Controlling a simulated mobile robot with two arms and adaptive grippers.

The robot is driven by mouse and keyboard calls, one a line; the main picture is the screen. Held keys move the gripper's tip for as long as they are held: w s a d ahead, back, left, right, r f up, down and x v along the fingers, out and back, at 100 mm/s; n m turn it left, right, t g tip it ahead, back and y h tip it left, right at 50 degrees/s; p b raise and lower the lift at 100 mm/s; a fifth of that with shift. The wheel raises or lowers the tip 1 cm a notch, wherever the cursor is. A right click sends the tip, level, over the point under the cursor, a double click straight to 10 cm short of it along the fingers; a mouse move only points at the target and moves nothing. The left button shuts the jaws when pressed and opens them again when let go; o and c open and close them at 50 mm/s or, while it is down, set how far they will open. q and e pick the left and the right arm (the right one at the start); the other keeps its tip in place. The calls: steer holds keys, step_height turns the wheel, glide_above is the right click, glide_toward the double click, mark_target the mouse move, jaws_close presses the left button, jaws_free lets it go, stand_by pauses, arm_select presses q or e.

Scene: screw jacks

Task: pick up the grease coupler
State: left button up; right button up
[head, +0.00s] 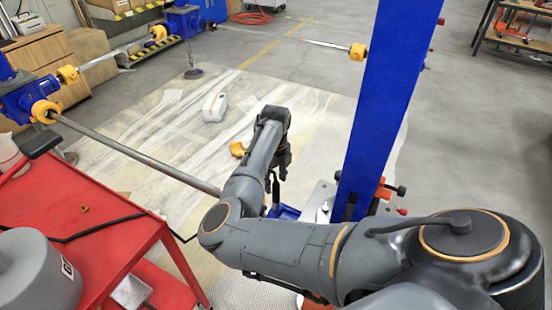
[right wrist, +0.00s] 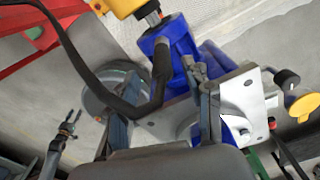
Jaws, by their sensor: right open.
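A black hose (right wrist: 85,70) loops across the right wrist view. Its thick dark end (right wrist: 161,72), which looks like the grease coupler, stands against a blue jack housing (right wrist: 180,48). My right gripper (right wrist: 160,92) is open, one finger on each side of this hose end, with visible gaps and no contact that I can make out. In the head view my right gripper (head: 277,172) points down above the blue jack base (head: 284,212), partly hidden by my arm; the coupler cannot be told apart there. My left gripper is not in view.
A blue post (head: 385,95) rises right of my right gripper. A red cart (head: 95,235) stands at left with a black hose (head: 100,228) over it. A long steel rod (head: 130,152) crosses behind. A yellow cap (right wrist: 303,106) sits right of the metal plate (right wrist: 243,98).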

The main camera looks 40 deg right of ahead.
mark_target(276, 196)
step_height(276, 196, down, 8)
steer(key=shift+s+d+r+p, duration=0.1)
steer(key=shift+d+r+p, duration=0.05)
steer(key=shift+p, duration=0.35)
steer(key=shift+c, duration=0.2)
jaws_close()
